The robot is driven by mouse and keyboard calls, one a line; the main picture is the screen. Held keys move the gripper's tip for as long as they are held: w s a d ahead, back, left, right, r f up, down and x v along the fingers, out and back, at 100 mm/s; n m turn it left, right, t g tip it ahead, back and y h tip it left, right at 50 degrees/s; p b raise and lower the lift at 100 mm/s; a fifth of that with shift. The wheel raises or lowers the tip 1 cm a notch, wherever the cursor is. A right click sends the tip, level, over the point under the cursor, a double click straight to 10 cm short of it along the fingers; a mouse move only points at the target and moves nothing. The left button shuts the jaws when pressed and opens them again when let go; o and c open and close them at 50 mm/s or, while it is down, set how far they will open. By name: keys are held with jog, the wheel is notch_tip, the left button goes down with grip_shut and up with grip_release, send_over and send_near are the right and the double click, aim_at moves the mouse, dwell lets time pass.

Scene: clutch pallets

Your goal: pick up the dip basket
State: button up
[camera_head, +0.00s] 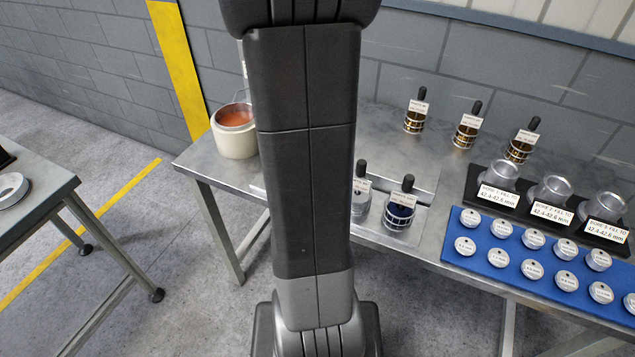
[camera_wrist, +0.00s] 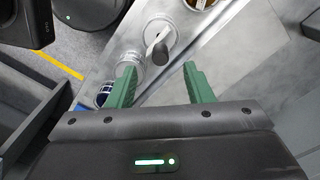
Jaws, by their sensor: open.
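My gripper (camera_wrist: 160,70) shows in the wrist view with its two green fingers apart and nothing between them. A round pale vessel (camera_wrist: 153,52) with an upright handle stands on the metal table just beyond the fingertips; it may be the dip basket, but I cannot tell for sure. In the head view my arm hides that part of the table.
A cream pot of orange liquid (camera_head: 234,143) stands at the table's left end. Several gold-banded jars (camera_head: 465,136) stand at the back. A black rack (camera_head: 470,190) of metal cups and a blue mat (camera_head: 450,255) of labelled discs fill the right. Another table (camera_head: 40,205) is at far left.

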jog(key=f+p, duration=0.1)
jog(key=f, duration=0.6)
jog(key=shift+d+f, duration=0.2)
jog(key=shift+c, duration=0.5)
grip_shut()
dwell(0.6)
jog(key=shift+w+r, duration=0.15)
jog(key=shift+w, duration=0.05)
